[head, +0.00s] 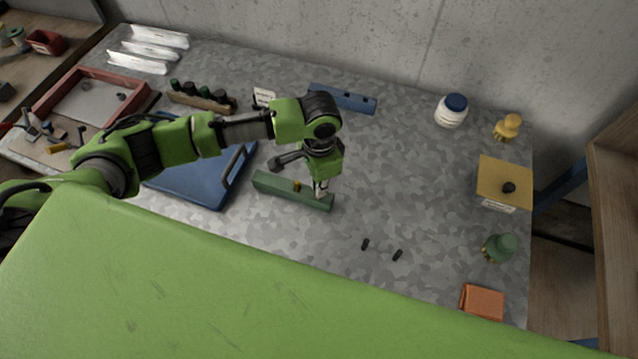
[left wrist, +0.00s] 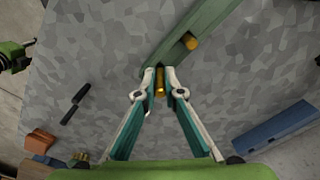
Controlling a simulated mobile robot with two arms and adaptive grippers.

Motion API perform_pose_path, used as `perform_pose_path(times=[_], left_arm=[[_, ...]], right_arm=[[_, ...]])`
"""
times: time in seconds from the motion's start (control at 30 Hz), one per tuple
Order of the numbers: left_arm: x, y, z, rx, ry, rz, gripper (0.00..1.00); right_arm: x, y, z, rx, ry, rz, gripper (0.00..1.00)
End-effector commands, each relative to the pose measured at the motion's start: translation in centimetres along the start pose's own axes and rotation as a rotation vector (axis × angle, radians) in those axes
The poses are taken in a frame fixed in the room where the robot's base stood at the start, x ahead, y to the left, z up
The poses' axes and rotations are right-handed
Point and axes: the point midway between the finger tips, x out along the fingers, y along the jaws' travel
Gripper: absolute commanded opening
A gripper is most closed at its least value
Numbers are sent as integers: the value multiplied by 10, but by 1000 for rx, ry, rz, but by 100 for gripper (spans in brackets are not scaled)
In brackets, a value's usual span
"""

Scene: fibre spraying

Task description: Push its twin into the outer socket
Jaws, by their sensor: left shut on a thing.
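The long green block (head: 275,189) lies on the grey mottled table, left of the middle in the head view. One brass plug (left wrist: 190,42) stands up from its top; it is small in the head view (head: 297,186). My left gripper (head: 321,190) is at the right end of the block. In the left wrist view its fingertips (left wrist: 160,77) are shut on a second brass plug (left wrist: 160,84), at the block's near end. The fingers and the plug cover the outer socket, so I cannot tell whether the plug's tip is in it.
A blue bar (head: 343,99) lies behind the gripper. A blue tray (head: 190,190) is to the left. Small black pieces (head: 365,244) lie to the front right.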

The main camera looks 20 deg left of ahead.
Motion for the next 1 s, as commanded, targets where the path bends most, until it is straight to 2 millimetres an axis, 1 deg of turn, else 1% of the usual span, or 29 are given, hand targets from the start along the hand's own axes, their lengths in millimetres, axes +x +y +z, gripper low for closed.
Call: perform_pose_path(times=[0.93, 1.0], left_arm=[[24, 1, 0, 0, 0, 1, 0], [24, 0, 0, 0, 1, 1, 22]], right_arm=[[7, 0, 1, 0, 0, 0, 40], [7, 0, 1, 0, 0, 0, 40]])
